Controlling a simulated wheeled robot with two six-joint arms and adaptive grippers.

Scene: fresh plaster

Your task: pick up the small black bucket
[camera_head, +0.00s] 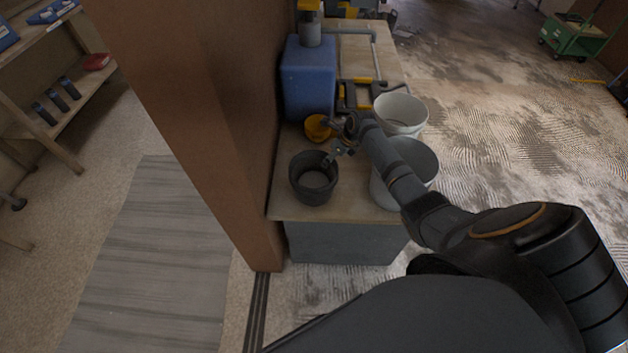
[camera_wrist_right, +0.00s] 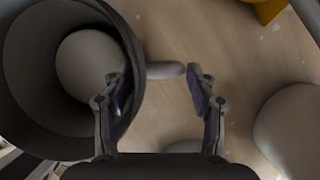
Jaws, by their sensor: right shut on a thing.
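The small black bucket (camera_head: 314,178) is upright at the near left corner of the wooden bench top in the head view, its open mouth facing up. It fills the left of the right wrist view (camera_wrist_right: 129,40). My right gripper (camera_head: 331,160) is at the bucket's rim on its upper right side and is shut on it. In the right wrist view one finger overlaps the bucket's wall and the other is on its outer side (camera_wrist_right: 160,92). Whether the bucket touches the bench is unclear. My left gripper is not in view.
Right of the black bucket stand a pale grey bucket (camera_head: 424,158) and a white bucket (camera_head: 400,106), close to my right arm. A yellow-orange item (camera_head: 318,127) and a blue container (camera_head: 308,80) are behind. A brown wall (camera_head: 222,120) rises along the bench's (camera_head: 300,213) left side.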

